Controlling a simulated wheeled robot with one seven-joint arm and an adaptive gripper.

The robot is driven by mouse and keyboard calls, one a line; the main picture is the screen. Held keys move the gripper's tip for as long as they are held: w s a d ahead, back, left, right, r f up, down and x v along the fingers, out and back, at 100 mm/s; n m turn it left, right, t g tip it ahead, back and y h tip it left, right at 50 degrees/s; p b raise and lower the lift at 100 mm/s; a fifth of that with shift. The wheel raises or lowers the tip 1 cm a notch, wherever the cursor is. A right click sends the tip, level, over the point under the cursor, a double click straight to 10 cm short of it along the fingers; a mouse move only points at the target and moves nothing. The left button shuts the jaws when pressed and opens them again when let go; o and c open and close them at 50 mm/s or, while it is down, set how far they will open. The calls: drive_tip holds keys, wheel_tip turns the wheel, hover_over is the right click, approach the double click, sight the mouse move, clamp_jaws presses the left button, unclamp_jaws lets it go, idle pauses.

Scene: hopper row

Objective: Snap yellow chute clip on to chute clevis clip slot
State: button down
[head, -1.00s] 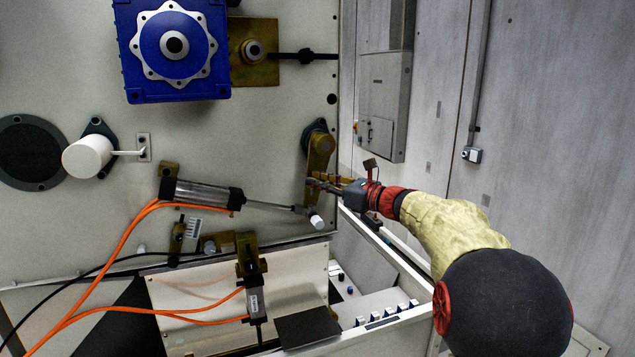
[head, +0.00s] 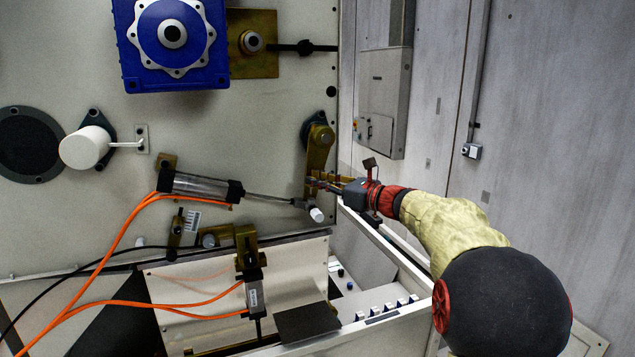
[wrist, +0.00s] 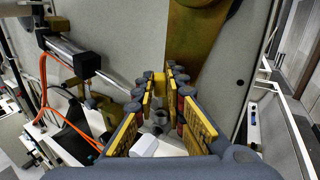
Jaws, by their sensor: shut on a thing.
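The yellow chute clip (wrist: 159,83) shows as a small yellow piece between my fingertips in the wrist view. My gripper (head: 322,182) is shut on it, at the lower end of the brass lever (head: 319,150). The gripper also shows in the wrist view (wrist: 160,88), its fingers lined with yellow pads. The chute clevis (head: 302,204) is at the end of the cylinder rod, just below and left of my fingertips. In the wrist view, the grey clevis (wrist: 159,118) lies between the fingers. The clip slot is not clear, and I cannot tell whether the clip touches it.
A white-capped pin (head: 317,215) sticks out by the clevis. The cylinder (head: 205,189) and its orange hoses (head: 105,265) lie left. An open tray edge (head: 385,245) runs below my wrist. A grey wall cabinet (head: 385,100) stands behind, right.

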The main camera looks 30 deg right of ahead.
drive_tip(key=shift+f, duration=0.1)
idle(0.3)
wheel_tip(320, 180, down, 3)
drive_tip(key=shift+r+b, duration=0.2)
drive_tip(key=shift+b, duration=0.95)
